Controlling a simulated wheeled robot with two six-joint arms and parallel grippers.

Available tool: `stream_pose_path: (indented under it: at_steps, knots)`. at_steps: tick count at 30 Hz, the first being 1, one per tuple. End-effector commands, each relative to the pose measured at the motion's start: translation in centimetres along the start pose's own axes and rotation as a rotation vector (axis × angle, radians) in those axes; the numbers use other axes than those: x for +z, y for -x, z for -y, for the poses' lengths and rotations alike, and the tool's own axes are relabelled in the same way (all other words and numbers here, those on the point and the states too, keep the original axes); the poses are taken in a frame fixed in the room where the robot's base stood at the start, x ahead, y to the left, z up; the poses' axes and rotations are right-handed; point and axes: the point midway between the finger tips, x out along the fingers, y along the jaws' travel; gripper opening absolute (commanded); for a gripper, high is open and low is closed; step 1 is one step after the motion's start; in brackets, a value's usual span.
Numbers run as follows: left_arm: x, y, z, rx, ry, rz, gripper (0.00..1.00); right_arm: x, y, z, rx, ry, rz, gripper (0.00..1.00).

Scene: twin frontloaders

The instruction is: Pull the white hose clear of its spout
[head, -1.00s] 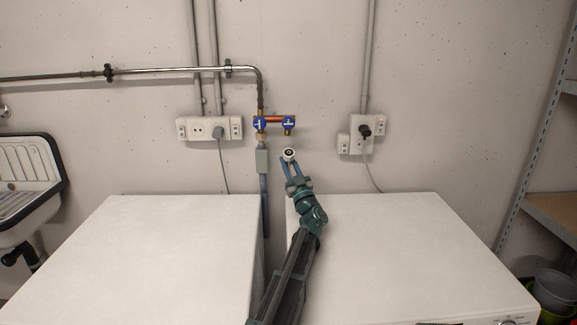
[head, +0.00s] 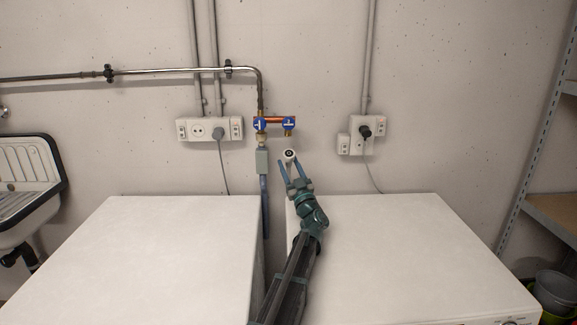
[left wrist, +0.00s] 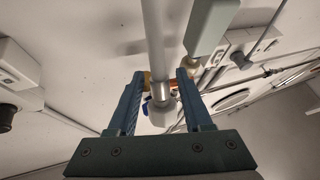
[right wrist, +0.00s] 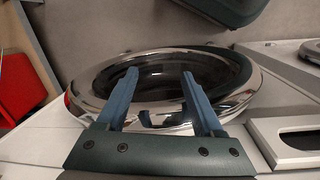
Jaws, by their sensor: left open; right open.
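The white hose's end (head: 290,154) shows in the head view as a round white nut with a dark opening facing out. It is below and apart from the brass spout (head: 288,133) under the right blue tap. My left gripper (head: 290,161) is open, its fingers on either side of the hose just below that end. In the left wrist view the white hose (left wrist: 153,35) runs between the open fingers, with a metal collar (left wrist: 160,91) near its end. Most of the hose is hidden in the head view. My right gripper (right wrist: 159,73) is open and empty.
A grey box (head: 262,161) with a blue hose hangs under the left tap. Two white machine tops, left (head: 165,245) and right (head: 415,245), stand below with a narrow gap between. A chrome-ringed door (right wrist: 245,75) is close to my right gripper.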

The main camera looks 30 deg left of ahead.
Motion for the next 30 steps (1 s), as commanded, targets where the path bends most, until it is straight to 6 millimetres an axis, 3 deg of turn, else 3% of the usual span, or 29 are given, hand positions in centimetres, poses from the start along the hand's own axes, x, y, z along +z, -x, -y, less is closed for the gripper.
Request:
stream_pose_path:
  at_steps: [1,15,21,30]
  knots:
    - [0.1,1.1,0.2,0.001,0.001,0.0,0.5,0.0,-0.7,0.1,0.0,0.0,0.0,0.69]
    - [-4.6,9.1,-0.7,0.003,0.001,0.001,0.5,0.0,-0.3,0.0,0.0,0.0,0.0,0.69]
    - [-5.4,10.7,-0.9,0.001,0.001,0.001,0.5,0.0,-0.3,0.0,0.0,0.0,0.0,0.69]
    - [-5.6,11.1,-1.0,0.001,0.0,0.0,0.5,0.0,-0.3,0.0,0.0,0.0,0.0,0.69]
